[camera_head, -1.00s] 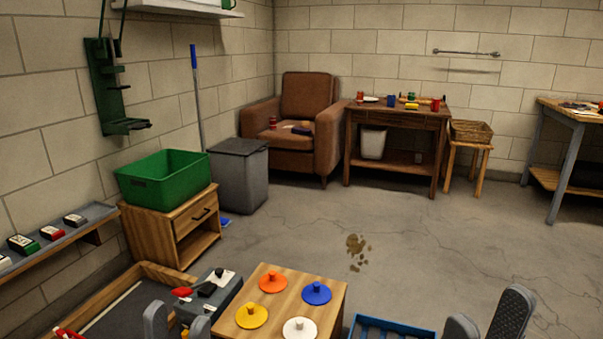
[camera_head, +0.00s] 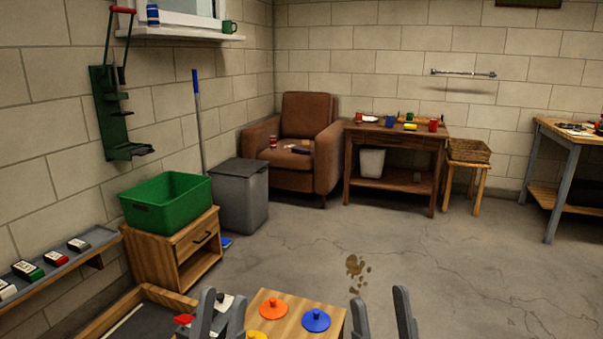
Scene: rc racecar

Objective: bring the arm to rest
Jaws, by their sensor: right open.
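My left gripper (camera_head: 222,314) shows at the bottom edge as two upright grey fingers with a gap between them. The arms behind both grippers are below the picture.
The wooden block (camera_head: 283,304) carries an orange disc (camera_head: 273,309) and a blue disc (camera_head: 315,321). A green crate (camera_head: 165,203) stands on a wooden cabinet (camera_head: 150,260) at left. A grey bin (camera_head: 240,195) stands beside it. The floor beyond is open, with a brown stain (camera_head: 356,267).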

